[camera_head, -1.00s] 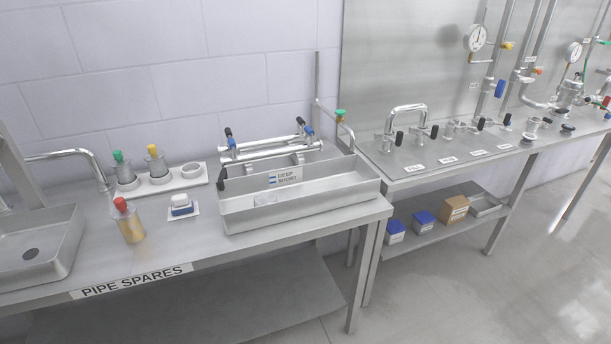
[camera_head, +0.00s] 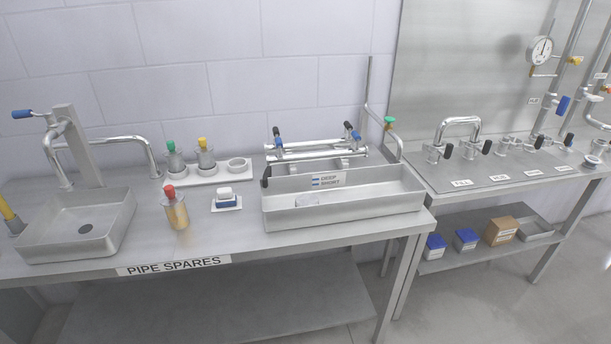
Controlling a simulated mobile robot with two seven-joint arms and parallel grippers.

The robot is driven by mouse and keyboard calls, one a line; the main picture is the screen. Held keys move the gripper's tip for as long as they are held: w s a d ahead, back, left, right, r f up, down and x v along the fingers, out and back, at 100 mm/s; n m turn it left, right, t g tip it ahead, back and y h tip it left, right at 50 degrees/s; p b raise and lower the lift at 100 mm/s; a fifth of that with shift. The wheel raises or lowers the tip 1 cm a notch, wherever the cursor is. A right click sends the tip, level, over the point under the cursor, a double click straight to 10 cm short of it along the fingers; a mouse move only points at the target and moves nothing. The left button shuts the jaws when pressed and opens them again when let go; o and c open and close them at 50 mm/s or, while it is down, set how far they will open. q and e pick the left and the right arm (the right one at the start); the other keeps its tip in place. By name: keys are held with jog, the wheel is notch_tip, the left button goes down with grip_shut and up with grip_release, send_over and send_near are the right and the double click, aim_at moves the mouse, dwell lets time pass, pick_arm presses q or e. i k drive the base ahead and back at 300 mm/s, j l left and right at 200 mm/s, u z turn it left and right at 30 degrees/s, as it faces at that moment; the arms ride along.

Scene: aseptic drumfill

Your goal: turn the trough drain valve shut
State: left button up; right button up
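The long steel trough (camera_head: 345,209) stands on the bench with a label reading DEEP and SHORT on its inner back wall. A black upright handle (camera_head: 266,176) is at the trough's left end; I cannot tell for sure if it is the drain valve. A green-handled valve (camera_head: 389,122) sits on the pipe at the trough's back right corner. A small pale item (camera_head: 307,201) lies at the trough's front, too faint to make out. Neither of my grippers is in view.
A sink (camera_head: 80,228) with a blue-levered tap is at left. A red-capped bottle (camera_head: 175,208), a blue-and-white sponge-like block (camera_head: 225,198) and a white rack (camera_head: 206,174) stand left of the trough. Another bench (camera_head: 500,182) with pipe fittings is at right. The bench front is mostly clear.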

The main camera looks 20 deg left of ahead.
aim_at(267, 173)
jog(key=i+j, duration=0.1)
jog(key=i, duration=0.25)
jog(key=i+j+u, duration=0.1)
jog(key=i, duration=0.25)
jog(key=u, duration=1.2)
